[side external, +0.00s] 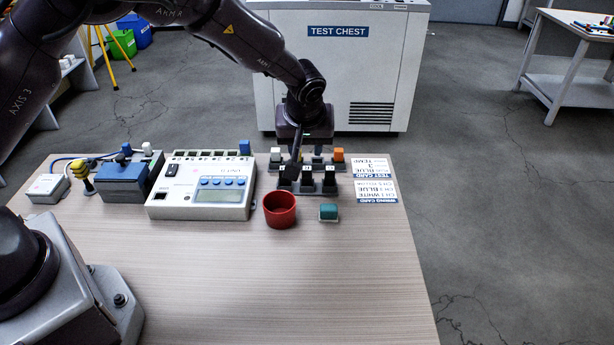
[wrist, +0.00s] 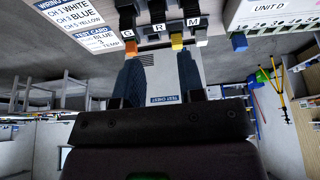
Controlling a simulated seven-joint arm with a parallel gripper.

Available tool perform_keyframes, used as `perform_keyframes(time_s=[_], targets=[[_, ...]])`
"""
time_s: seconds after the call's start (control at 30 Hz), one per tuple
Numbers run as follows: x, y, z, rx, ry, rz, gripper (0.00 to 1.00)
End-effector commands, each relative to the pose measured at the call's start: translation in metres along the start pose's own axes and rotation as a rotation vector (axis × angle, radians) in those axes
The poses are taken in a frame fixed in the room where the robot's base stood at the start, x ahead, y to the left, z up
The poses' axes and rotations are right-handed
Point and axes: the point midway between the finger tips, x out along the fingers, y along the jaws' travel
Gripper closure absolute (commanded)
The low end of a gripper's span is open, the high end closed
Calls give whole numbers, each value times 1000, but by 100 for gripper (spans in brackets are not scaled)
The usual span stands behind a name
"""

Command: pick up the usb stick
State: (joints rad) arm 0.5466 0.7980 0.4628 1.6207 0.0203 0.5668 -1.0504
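I cannot identify the usb stick with certainty in either view. My gripper (side external: 297,158) is low over the rack of small black blocks (side external: 329,180) at the back of the table. In the wrist view my gripper (wrist: 158,62) has its two dark fingers apart, with the rack's lettered row beyond their tips. I see nothing clearly held between them.
A red cup (side external: 280,210) stands in front of the rack. The white meter unit (side external: 202,187) is to its left, with a blue box (side external: 128,181) beyond. Printed cards (side external: 375,181) lie right of the rack. The table's front (side external: 270,290) is clear.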

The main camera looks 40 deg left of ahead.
Motion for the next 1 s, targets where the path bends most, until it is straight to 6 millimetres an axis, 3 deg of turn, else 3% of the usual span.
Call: perform_keyframes(time_s=[0.3, 0.57, 0.8, 1.0], targets=[[57, -1, 0, 2, -3, -3, 64], [77, 0, -2, 2, -2, -1, 64], [112, 2, -7, 3, -3, -3, 64], [120, 3, -7, 3, -2, 0, 64]])
